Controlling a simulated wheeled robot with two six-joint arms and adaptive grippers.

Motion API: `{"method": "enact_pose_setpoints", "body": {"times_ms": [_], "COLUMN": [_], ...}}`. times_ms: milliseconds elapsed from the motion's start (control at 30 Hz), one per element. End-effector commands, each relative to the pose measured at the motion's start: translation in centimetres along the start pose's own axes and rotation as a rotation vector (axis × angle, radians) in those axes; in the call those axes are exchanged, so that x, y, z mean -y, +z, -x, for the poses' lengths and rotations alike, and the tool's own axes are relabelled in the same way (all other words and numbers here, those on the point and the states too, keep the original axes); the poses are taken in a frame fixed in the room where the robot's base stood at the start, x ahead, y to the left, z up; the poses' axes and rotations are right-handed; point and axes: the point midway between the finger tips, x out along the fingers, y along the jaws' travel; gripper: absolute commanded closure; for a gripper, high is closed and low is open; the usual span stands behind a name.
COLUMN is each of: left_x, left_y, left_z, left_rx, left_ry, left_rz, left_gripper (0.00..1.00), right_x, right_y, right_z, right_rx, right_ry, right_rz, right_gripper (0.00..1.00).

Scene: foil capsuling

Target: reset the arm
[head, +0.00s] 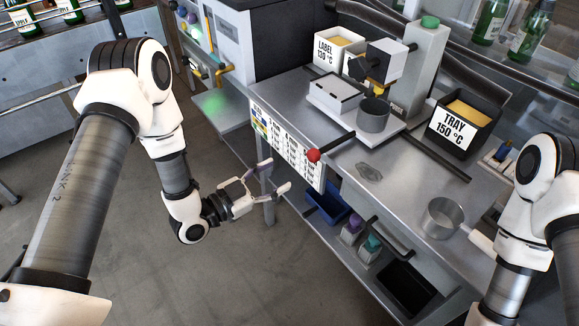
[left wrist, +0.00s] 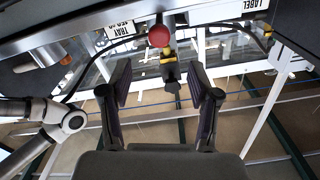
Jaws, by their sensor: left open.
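My left gripper (head: 275,176) is open and empty in the head view. It hangs in free air in front of the workbench's left front, below the bench top. In the left wrist view its two fingers (left wrist: 162,88) stand apart with nothing between them. A lever with a red ball knob (head: 313,155) sticks out over the bench's front edge. The red knob (left wrist: 158,36) also shows beyond the fingertips in the left wrist view, apart from them. My right arm comes in at the right of the head view, but its gripper is not in view.
On the workbench (head: 400,172) stand a label bin (head: 325,50), a black tray bin (head: 452,133), a heating device with a grey cup (head: 373,117), and a metal pan (head: 440,219). A lower shelf holds a blue bin (head: 327,207). The floor left of the bench is clear.

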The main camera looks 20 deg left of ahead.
Motion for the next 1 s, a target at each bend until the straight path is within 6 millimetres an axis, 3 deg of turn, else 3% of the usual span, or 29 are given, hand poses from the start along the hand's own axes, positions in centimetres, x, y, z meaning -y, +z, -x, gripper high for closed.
{"method": "enact_pose_setpoints", "body": {"times_ms": [500, 600, 667, 767, 833, 900, 1000], "left_x": [-0.2, -2.5, -4.6, -8.0, -10.3, -12.2, -14.0], "left_y": [0.2, 1.5, 3.8, 9.8, 13.8, 16.5, 17.9], "left_z": [0.2, 0.5, 1.3, 4.7, 9.0, 14.1, 20.8], "left_rx": [0.004, 0.038, 0.144, 0.476, 0.757, 1.025, 1.337], "left_ry": [0.003, 0.043, 0.054, 0.052, 0.023, -0.039, -0.172], "left_rz": [0.002, 0.023, 0.050, 0.152, 0.263, 0.383, 0.550], "left_gripper": [0.39, 0.39, 0.39, 0.39, 0.39, 0.39, 0.39], "right_x": [0.0, 0.0, 0.0, 0.0, 0.0, 0.0, 0.0], "right_y": [0.0, 0.0, 0.0, 0.0, 0.0, 0.0, 0.0], "right_z": [0.0, 0.0, 0.0, 0.0, 0.0, 0.0, 0.0], "right_rx": [0.000, 0.000, 0.000, 0.000, 0.000, 0.000, 0.000], "right_ry": [0.000, 0.000, 0.000, 0.000, 0.000, 0.000, 0.000], "right_rz": [0.000, 0.000, 0.000, 0.000, 0.000, 0.000, 0.000], "right_gripper": [0.60, 0.60, 0.60, 0.60, 0.60, 0.60, 0.60]}}
